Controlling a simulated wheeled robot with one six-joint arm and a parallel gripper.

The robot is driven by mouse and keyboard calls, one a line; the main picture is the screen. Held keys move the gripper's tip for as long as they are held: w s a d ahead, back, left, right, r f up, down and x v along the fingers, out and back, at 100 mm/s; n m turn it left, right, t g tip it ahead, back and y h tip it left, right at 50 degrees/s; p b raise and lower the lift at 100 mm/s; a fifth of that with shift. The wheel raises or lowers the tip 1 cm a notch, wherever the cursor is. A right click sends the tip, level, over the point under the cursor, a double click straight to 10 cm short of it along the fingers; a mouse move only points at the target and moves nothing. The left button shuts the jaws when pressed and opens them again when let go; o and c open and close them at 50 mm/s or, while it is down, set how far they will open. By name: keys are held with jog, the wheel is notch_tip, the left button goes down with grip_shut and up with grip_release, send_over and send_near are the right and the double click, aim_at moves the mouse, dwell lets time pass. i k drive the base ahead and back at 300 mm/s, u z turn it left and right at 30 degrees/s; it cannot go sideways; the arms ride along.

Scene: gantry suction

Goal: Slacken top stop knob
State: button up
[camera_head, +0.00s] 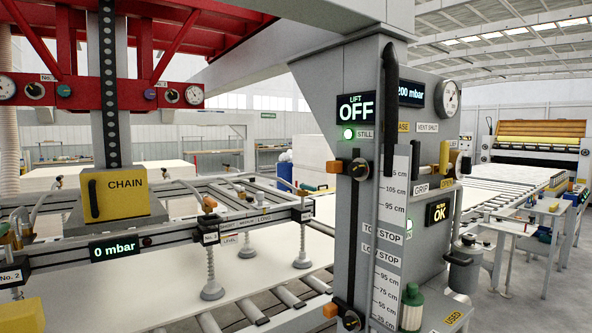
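A grey upright post (362,90) stands right of centre. On its front, an upper stop has a black round knob (360,169) and an orange block (335,166) on its left. A lower stop with a similar black knob (351,320) and orange block (330,310) sits near the bottom edge. A height scale (396,190) runs beside them, with a TOP STOP label (381,232) above a low stop label (380,254). The upper stop sits near the scale's upper part. Whether its knob is tight or loose cannot be told. My gripper is not in view.
A LIFT display reads OFF (356,107), above a green STILL lamp (349,133). A long black handle (389,90) stands close right of the upper knob. A suction frame with a yellow CHAIN box (118,193) and a 0 mbar display (114,249) fills the left.

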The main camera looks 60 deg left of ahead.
aim_at(355, 169)
jog(key=u, duration=1.85)
